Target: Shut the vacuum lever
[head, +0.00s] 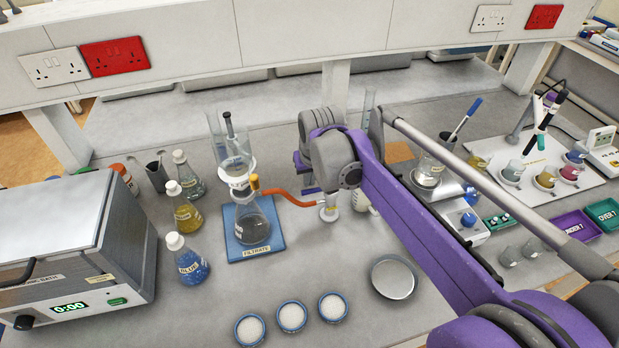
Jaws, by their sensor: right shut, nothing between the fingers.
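A small white vacuum fitting (329,210) stands on the bench at the right end of an orange hose (285,196). The hose comes from the filter flask (253,226), which stands on a blue mat marked FILTRATE. I cannot make out the vacuum lever or its position; my right arm covers the space just above the fitting. My right gripper (303,172) is just above and left of the fitting, partly hidden by its own wrist. It is shut and holds nothing. I cannot tell whether it touches anything. My left gripper is not in view.
Several stoppered flasks stand left of the mat, including a blue one (189,261). A water bath (72,245) fills the left. White-filled dishes (292,316) and a metal dish (394,277) lie in front. A hotplate (462,222) stands right of my arm.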

